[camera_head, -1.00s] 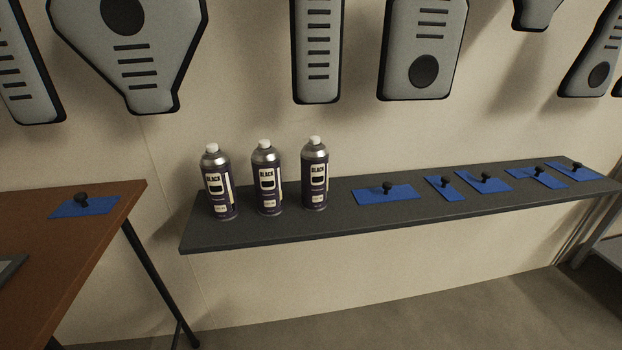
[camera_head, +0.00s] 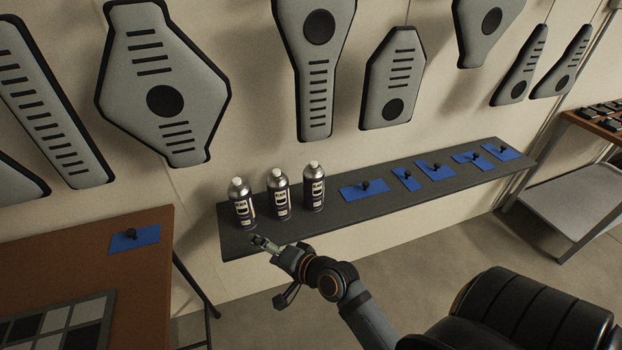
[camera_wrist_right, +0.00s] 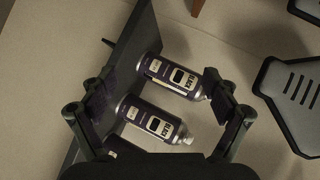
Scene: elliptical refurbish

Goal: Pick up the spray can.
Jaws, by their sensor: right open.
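Three dark purple spray cans with white caps and "BLACK" labels stand upright in a row on the dark shelf (camera_head: 345,212): the left can (camera_head: 242,204), the middle can (camera_head: 280,196) and the right can (camera_head: 314,188). My right gripper (camera_head: 268,272) is open and empty in front of the shelf's left part, just below the left and middle cans in the head view. In the right wrist view, two cans, an upper one (camera_wrist_right: 180,76) and a lower one (camera_wrist_right: 150,122), show between the spread fingers (camera_wrist_right: 155,87). My left gripper is not in view.
Several blue mats with small black knobs, one being the nearest mat (camera_head: 350,192), lie along the shelf to the right. A brown table (camera_head: 90,260) stands at left with a blue mat (camera_head: 128,242) on it. Grey panels (camera_head: 165,70) hang on the wall above.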

